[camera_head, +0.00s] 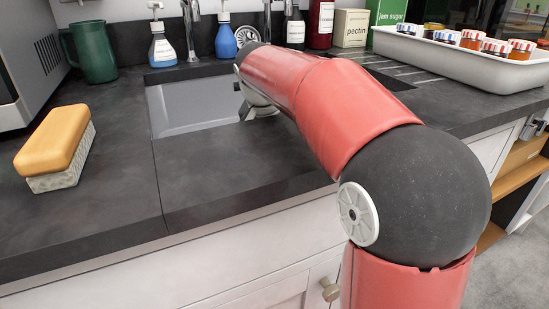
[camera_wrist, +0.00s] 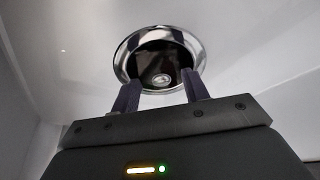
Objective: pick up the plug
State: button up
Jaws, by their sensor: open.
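The wrist view looks down into the pale sink basin, where a round chrome drain ring (camera_wrist: 124,62) is set in the floor. Inside the ring is a dark disc, which looks like the plug (camera_wrist: 155,61), with a small round silvery piece near its lower edge. My gripper (camera_wrist: 160,88) is open, its two dark fingers apart at the lower left and lower right of the ring. I cannot tell whether the fingertips touch the ring. In the head view my arm hides the gripper and the drain.
The sink (camera_head: 188,112) is sunk in the dark worktop (camera_head: 215,170). A scrubbing brush (camera_head: 55,145) lies at left, near a green mug (camera_head: 90,50). Soap bottles (camera_head: 162,45) stand behind the sink. A white tray (camera_head: 470,62) of jars stands at right.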

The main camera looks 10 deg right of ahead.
jog(key=shift+x, duration=1.1)
grip_shut()
